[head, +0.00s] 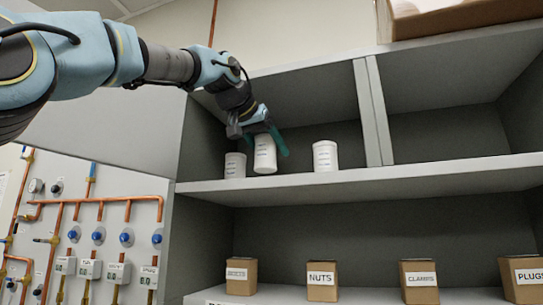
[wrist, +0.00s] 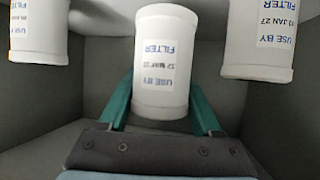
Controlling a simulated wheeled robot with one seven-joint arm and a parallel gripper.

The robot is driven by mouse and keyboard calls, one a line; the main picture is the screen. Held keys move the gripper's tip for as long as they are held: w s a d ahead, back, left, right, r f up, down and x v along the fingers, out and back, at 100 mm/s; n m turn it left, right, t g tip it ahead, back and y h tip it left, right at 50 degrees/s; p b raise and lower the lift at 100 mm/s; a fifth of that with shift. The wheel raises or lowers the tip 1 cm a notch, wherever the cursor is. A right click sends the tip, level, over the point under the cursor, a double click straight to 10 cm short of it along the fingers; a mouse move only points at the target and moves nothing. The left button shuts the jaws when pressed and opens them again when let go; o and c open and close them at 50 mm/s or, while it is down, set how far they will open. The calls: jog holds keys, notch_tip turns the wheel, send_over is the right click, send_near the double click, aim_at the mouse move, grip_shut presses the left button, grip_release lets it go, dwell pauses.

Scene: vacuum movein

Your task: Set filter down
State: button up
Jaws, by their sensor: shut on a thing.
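My gripper (head: 266,143) is at the upper shelf, shut on a white cylindrical filter (head: 265,158). In the wrist view the held filter (wrist: 162,65) stands between my teal fingers (wrist: 160,104), its label upside down and reading "FILTER", "USE BY" and what looks like a May date. The filter looks close to upright near the shelf's front edge. I cannot tell whether its base touches the shelf (head: 400,170). Two other white filters stand on the shelf: one to the left (head: 235,166), one to the right (head: 325,157).
The wrist view also shows the left filter (wrist: 38,30) and the right filter (wrist: 258,40), labelled 13 JAN 27. A vertical divider (head: 372,110) stands right of the filters. Labelled cardboard boxes, such as the nuts box (head: 322,281), sit on the lower shelf. The bay right of the divider looks empty.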

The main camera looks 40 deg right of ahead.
aim_at(272, 164)
jog(key=shift+w+d+f, duration=0.1)
jog(key=shift+d, duration=0.15)
jog(key=shift+a+f, duration=0.1)
jog(key=shift+f, duration=1.55)
jog(key=shift+b, duration=0.3)
jog(key=o, duration=1.2)
jog(key=shift+f, duration=0.1)
